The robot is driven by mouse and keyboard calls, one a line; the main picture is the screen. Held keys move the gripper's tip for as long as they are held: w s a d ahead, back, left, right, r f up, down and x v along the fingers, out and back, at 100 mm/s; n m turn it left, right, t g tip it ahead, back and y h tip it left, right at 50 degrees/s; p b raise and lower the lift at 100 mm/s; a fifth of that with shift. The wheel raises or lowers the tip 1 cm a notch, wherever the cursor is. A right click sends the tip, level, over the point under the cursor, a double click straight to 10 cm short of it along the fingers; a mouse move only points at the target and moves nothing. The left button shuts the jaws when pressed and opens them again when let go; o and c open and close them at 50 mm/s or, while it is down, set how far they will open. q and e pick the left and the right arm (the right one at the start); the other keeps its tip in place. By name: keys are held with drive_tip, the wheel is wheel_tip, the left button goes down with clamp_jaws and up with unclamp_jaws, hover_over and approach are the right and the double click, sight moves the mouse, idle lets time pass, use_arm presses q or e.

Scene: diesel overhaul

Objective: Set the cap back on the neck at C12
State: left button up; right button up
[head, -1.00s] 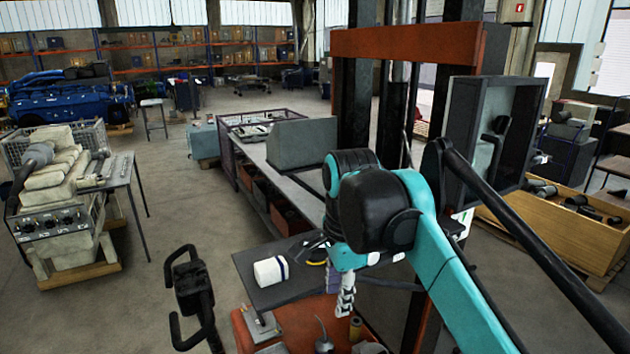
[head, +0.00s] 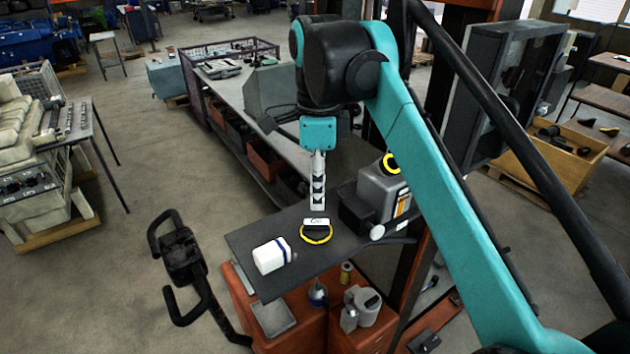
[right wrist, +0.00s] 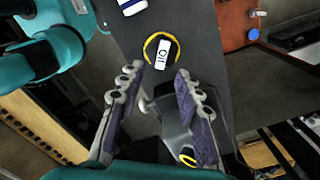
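The cap (head: 316,234) is black with a yellow ring and a white bar marked OIL. It lies on the dark tabletop (head: 250,238), and it also shows in the right wrist view (right wrist: 160,50). My right gripper (head: 318,205) points down just above or behind the cap. In the right wrist view its fingers (right wrist: 160,75) are apart with nothing held, and the cap shows beyond their tips. A grey can (head: 380,192) stands right of the cap with a yellow-ringed neck (head: 391,163) on top. I cannot read a C12 mark. My left gripper is out of view.
A white container (head: 271,256) with a blue band lies left of the cap. A red cabinet (head: 300,326) with small cans stands below the tabletop. A black twin-loop handle (head: 180,258) rises at the left. A long bench (head: 260,120) runs behind.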

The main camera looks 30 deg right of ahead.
sight(317, 222)
wheel_tip(317, 222, down, 7)
drive_tip(key=b, duration=0.5)
drive_tip(key=shift+w, duration=0.15)
drive_tip(key=shift+w+f, duration=0.15)
drive_tip(key=shift+f, duration=0.1)
clamp_jaws()
drive_tip(key=shift+s, duration=0.2)
